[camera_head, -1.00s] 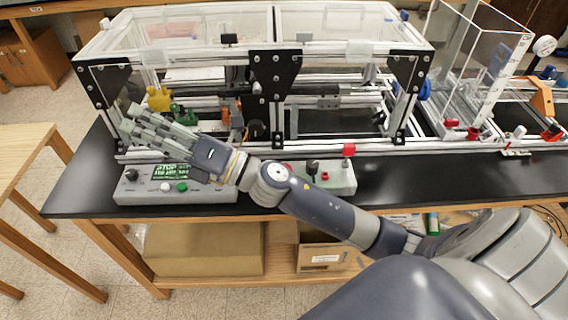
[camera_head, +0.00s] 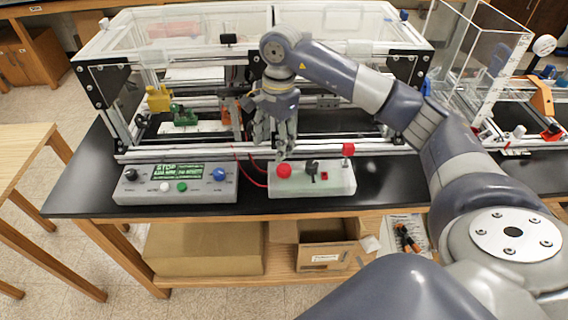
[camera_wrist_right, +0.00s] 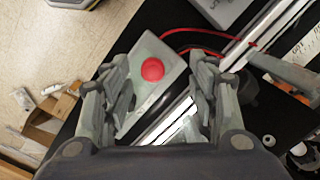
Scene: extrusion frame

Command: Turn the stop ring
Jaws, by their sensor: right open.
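A round red stop knob (camera_head: 284,170) sits on the left end of a light grey-green box at the front of the bench. It also shows in the right wrist view (camera_wrist_right: 152,69); I cannot make out a separate ring around it. My right gripper (camera_head: 277,152) points down just above and behind the knob. In the right wrist view my right gripper (camera_wrist_right: 160,78) is open, with its fingers apart on either side of the knob's line, and nothing between them is held. My left gripper is not in view.
The box (camera_head: 335,182) also carries a black lever (camera_head: 312,168) and a red-topped switch (camera_head: 348,150). The extrusion frame (camera_head: 190,152) rises close behind. Red cables (camera_head: 245,170) run beside the box.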

